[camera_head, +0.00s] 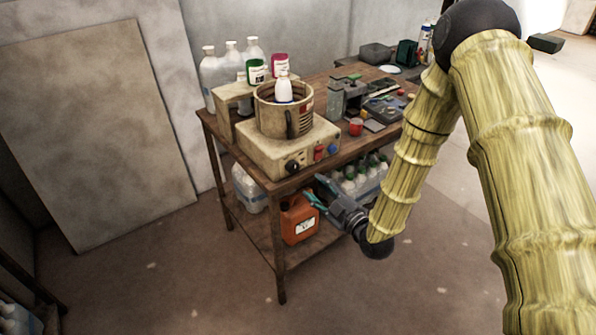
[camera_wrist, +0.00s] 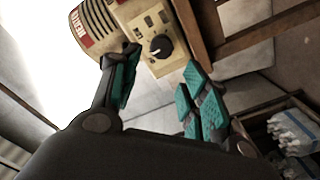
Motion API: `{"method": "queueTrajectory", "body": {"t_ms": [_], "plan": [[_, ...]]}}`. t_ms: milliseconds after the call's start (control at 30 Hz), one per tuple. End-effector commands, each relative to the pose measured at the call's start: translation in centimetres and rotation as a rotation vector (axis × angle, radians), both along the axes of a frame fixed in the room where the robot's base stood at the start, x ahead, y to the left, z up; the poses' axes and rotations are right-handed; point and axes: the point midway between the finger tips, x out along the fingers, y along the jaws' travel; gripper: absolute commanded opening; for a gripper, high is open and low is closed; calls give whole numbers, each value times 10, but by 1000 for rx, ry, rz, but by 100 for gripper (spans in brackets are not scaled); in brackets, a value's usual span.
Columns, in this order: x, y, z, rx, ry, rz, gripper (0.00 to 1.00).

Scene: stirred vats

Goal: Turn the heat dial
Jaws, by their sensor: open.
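The heat dial is a black knob (camera_head: 292,167) on the front of a beige hotplate base (camera_head: 262,150), at the left of its panel. It also shows in the wrist view as a black dial (camera_wrist: 161,46), beyond and between my fingers. A beige pot (camera_head: 270,115) with a white bottle in it stands on the base. My gripper (camera_head: 314,190), with teal finger pads, is open and empty in front of the table edge, lower than the dial and to its right. In the wrist view my gripper (camera_wrist: 160,92) has its fingers spread apart, clear of the dial.
The wooden table (camera_head: 262,180) has an edge just above my gripper. An orange canister (camera_head: 299,218) and several bottles stand on the lower shelf. The floor in front is clear.

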Motion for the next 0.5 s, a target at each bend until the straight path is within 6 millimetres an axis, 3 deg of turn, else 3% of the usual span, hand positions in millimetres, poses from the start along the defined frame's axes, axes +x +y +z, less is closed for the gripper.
{"method": "queueTrajectory", "body": {"t_ms": [500], "plan": [[61, 46, 1, 1, 5, 1, 45]]}}
